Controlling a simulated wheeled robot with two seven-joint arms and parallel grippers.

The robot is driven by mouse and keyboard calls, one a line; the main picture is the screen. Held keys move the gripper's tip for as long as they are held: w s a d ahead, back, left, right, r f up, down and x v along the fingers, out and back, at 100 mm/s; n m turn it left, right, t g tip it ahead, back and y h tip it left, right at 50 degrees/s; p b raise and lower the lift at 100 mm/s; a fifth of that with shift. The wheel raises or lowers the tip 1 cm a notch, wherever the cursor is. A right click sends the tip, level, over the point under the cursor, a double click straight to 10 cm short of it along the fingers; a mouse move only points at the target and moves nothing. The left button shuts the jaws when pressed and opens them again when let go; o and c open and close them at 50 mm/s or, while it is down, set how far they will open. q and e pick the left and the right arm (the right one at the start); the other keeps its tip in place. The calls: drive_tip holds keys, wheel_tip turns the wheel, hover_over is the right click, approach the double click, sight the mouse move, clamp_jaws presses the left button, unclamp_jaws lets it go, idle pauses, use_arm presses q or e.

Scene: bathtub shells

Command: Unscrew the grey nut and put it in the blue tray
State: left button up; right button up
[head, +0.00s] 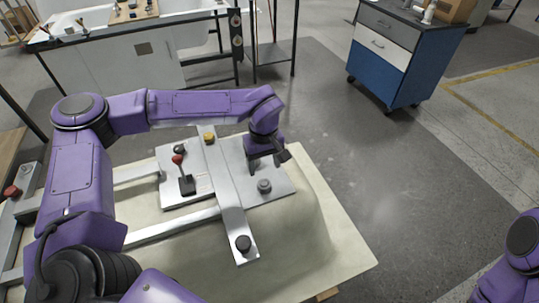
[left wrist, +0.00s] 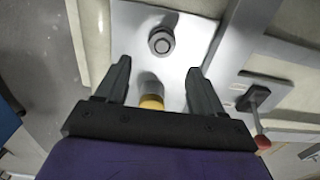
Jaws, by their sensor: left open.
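A grey nut (head: 264,185) sits on the right part of a metal plate (head: 283,187). It also shows in the left wrist view (left wrist: 161,41), beyond my fingertips. My left gripper (head: 266,166) is above the plate, just behind the nut in the head view. In the left wrist view its two fingers (left wrist: 158,72) are spread apart, with nothing gripped. A grey cylindrical part with a yellow band (left wrist: 151,100) shows between the fingers, partly hidden by the gripper body. I cannot make out a blue tray. My right gripper is out of view.
A red-tipped lever (head: 183,174) stands left of the bar. These rest on a pale shell (head: 310,235).

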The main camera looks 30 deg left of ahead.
sight(264, 183)
use_arm(q)
drive_tip(key=shift+s+f+b, duration=0.25)
drive_tip(key=shift+f+b, duration=0.25)
drive_tip(key=shift+b, duration=0.05)
drive_tip(key=shift+s+f+b, duration=0.25)
drive_tip(key=shift+f+b, duration=0.2)
drive_tip(key=shift+b, duration=0.1)
drive_tip(key=f+b, duration=0.3)
drive_tip(key=shift+w+f, duration=0.1)
drive_tip(key=shift+w, duration=0.2)
drive_tip(key=shift+w+f, duration=0.1)
drive_tip(key=shift+f, duration=1.1)
drive_tip(key=shift+p, duration=0.3)
drive_tip(key=shift+p, duration=0.4)
